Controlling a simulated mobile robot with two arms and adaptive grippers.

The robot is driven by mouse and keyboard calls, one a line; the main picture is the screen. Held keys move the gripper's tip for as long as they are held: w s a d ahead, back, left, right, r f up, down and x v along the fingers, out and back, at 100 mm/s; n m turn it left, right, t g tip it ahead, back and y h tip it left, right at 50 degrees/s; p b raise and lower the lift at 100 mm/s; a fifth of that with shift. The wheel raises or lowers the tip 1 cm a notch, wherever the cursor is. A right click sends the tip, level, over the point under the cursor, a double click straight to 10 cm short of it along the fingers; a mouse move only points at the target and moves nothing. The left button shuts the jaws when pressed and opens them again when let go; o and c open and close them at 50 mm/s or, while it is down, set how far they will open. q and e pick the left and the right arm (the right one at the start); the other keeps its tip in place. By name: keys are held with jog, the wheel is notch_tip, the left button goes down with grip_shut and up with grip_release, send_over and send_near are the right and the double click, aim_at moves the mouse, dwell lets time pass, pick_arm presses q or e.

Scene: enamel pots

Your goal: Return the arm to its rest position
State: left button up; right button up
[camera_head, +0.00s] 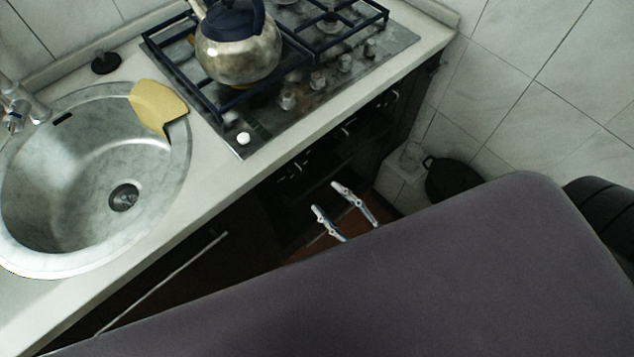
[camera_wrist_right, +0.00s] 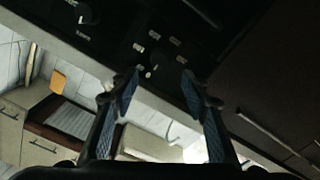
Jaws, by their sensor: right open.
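My right gripper (camera_head: 325,196) is open and empty in the head view. Its two pale fingers show beyond the large grey-purple surface at the bottom of the picture, low in front of the dark oven front. In the right wrist view the open fingers (camera_wrist_right: 161,76) stand apart with nothing between them. The grey-purple surface hides most of the right arm. My left gripper is in neither view.
A metal kettle (camera_head: 238,50) stands on the gas hob (camera_head: 262,136). A yellow board or cloth (camera_head: 158,106) lies over the rim of the round sink (camera_head: 60,165). A dark pot (camera_head: 452,178) is low by the tiled wall. The pale counter edge (camera_head: 232,183) runs diagonally.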

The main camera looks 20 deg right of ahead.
jog(key=shift+v, duration=1)
jog(key=s+d+f+m+g+h, duration=0.2)
jog(key=s+f+g, duration=0.15)
jog(key=f, duration=0.95)
jog(key=s+d+f+m+g+h, duration=0.2)
jog(key=s+d+f+g, duration=0.15)
jog(key=f, duration=0.85)
jog(key=s+f+m+g+h, duration=0.2)
jog(key=s+f+g, duration=0.6)
jog(key=s+f, duration=0.8)
jog(key=s+m, duration=0.1)
jog(key=s, duration=0.2)
jog(key=shift+d+m+g, duration=0.25)
jog(key=shift+m+g, duration=0.15)
jog(key=shift+f, duration=0.1)
